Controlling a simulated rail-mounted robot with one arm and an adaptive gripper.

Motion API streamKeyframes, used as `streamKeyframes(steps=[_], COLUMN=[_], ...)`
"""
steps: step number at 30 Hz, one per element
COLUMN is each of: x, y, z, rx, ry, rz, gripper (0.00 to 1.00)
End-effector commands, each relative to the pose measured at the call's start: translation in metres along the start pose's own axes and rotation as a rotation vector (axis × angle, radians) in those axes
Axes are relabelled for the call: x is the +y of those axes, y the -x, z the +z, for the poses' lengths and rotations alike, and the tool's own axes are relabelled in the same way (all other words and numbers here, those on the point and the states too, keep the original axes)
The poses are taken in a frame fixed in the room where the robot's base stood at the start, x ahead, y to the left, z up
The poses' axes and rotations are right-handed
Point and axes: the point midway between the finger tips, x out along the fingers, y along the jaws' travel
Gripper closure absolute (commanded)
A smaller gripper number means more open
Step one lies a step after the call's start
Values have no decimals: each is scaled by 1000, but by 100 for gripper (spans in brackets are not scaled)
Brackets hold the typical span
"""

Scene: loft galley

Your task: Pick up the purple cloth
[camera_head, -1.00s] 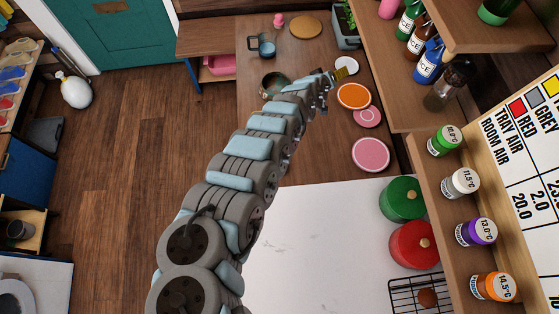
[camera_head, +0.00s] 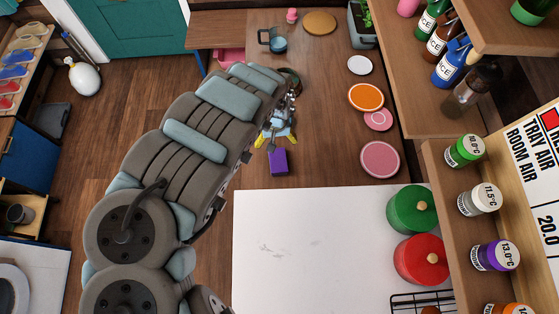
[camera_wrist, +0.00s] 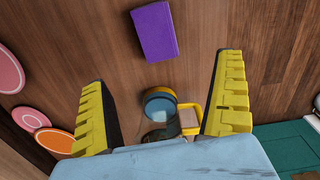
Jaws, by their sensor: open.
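The purple cloth (camera_head: 278,161) is a small rectangular block-like piece lying flat on the brown wooden counter, just beyond the white worktop. In the wrist view the cloth (camera_wrist: 155,31) is near the top, beyond the fingertips and between their lines. My gripper (camera_head: 276,141) is on the far side of the cloth in the head view, with its yellow fingers spread.
Orange (camera_head: 366,97), pink (camera_head: 380,159) and white (camera_head: 360,65) discs lie right of the cloth. Green (camera_head: 412,212) and red (camera_head: 420,262) lidded pots stand on the right. The white worktop (camera_head: 320,240) has free room.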

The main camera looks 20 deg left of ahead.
Motion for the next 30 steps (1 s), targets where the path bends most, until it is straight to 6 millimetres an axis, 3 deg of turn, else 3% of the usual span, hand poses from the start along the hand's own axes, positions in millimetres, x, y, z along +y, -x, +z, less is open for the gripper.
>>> streamKeyframes(steps=[12, 30], x=[4, 3], y=[-52, -109], z=[2, 1], rx=[-2, -2], ry=[-2, -1], rz=[5, 5], gripper=[2, 2])
